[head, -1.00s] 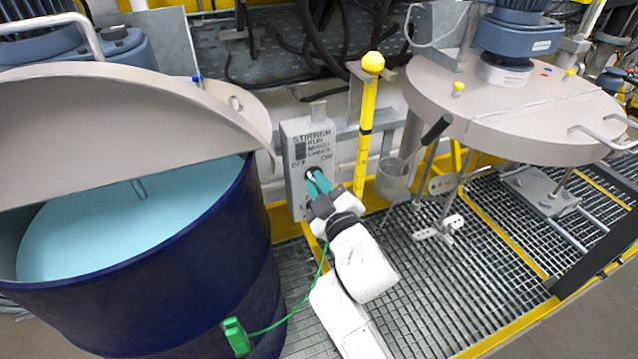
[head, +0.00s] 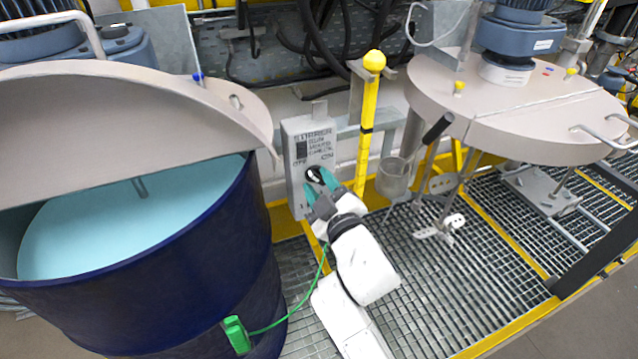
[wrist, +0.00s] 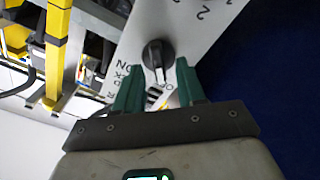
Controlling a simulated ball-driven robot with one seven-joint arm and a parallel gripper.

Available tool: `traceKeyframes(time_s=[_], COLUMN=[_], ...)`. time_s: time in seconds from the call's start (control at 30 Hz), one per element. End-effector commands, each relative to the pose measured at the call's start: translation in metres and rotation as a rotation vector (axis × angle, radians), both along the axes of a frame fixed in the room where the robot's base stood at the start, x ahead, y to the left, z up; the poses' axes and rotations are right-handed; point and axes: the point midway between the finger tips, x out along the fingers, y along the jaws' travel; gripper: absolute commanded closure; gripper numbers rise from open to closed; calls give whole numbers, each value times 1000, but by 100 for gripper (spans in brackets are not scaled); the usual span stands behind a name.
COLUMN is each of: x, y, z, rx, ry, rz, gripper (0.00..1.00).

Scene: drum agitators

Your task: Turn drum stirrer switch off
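The stirrer switch is a round black knob (head: 314,174) on a grey control box (head: 296,146) with lettering above it, between the blue drum and the yellow post. The wrist view shows the knob (wrist: 158,54) from close up, with a pale pointer mark on its lower part. My gripper (head: 320,187) is at the box face. Its two green fingers (wrist: 160,78) are apart, with the knob just beyond and between their tips in the wrist view. I cannot tell whether either finger touches the knob.
The dark blue drum (head: 180,265) of light blue liquid stands close on the left, its lid (head: 120,110) raised. A yellow post (head: 366,125) stands just right of the box. The stirrer lid with paddles (head: 520,115) is farther right, above metal grating (head: 430,285).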

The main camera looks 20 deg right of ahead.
Motion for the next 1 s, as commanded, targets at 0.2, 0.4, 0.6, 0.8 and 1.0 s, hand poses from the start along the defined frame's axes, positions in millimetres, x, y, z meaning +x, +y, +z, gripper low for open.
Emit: traceKeyframes(time_s=[0.2,0.4,0.6,0.8,1.0], x=[-36,-73,-96,-102,-102], y=[1,1,1,1,1], z=[-2,-2,-1,0,0], rx=[1,0,-1,-1,-1], ry=[1,1,0,-2,-2], rz=[2,2,1,1,1], gripper=[61,61,61,61,61])
